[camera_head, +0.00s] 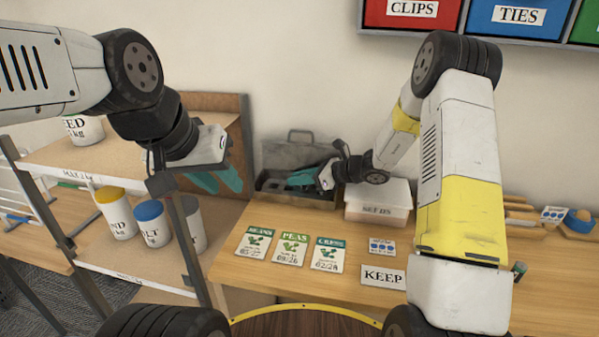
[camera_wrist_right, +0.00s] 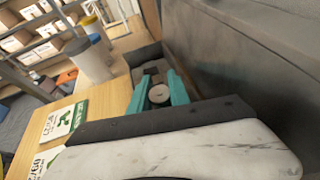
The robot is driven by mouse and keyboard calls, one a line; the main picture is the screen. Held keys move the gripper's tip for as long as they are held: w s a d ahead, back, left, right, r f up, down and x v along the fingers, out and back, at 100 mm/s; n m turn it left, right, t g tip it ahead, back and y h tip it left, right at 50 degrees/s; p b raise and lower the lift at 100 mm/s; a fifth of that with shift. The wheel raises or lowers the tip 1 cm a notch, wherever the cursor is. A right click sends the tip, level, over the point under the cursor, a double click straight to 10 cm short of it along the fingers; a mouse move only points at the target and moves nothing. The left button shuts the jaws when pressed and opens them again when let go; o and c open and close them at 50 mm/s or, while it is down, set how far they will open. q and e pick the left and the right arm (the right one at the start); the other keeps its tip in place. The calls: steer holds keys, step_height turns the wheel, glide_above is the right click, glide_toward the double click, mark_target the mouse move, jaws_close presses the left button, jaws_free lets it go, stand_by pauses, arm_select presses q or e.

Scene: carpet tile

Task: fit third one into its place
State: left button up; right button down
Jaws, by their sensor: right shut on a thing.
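My right gripper (camera_head: 304,178) reaches into the dark grey open box (camera_head: 272,187) at the back of the bench. In the right wrist view its teal fingers (camera_wrist_right: 158,95) are shut on a small round-ended, pale grey piece (camera_wrist_right: 158,94). A dark block with a recess (camera_wrist_right: 150,70) lies just beyond the fingertips. I cannot tell whether the piece touches it. In the head view the piece is hidden. My left gripper (camera_head: 219,179) hangs left of the box, above the shelf side, with its teal fingers apart and empty.
Seed packets (camera_head: 292,248) and a KEEP card (camera_head: 383,277) lie on the bench (camera_head: 235,272). A white SEEDS box (camera_head: 378,198) stands right of the grey box. The grey box's wall (camera_wrist_right: 250,60) rises close beside the right gripper. Tubs (camera_head: 152,222) stand on the left shelf.

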steer(key=shift+f, duration=0.5)
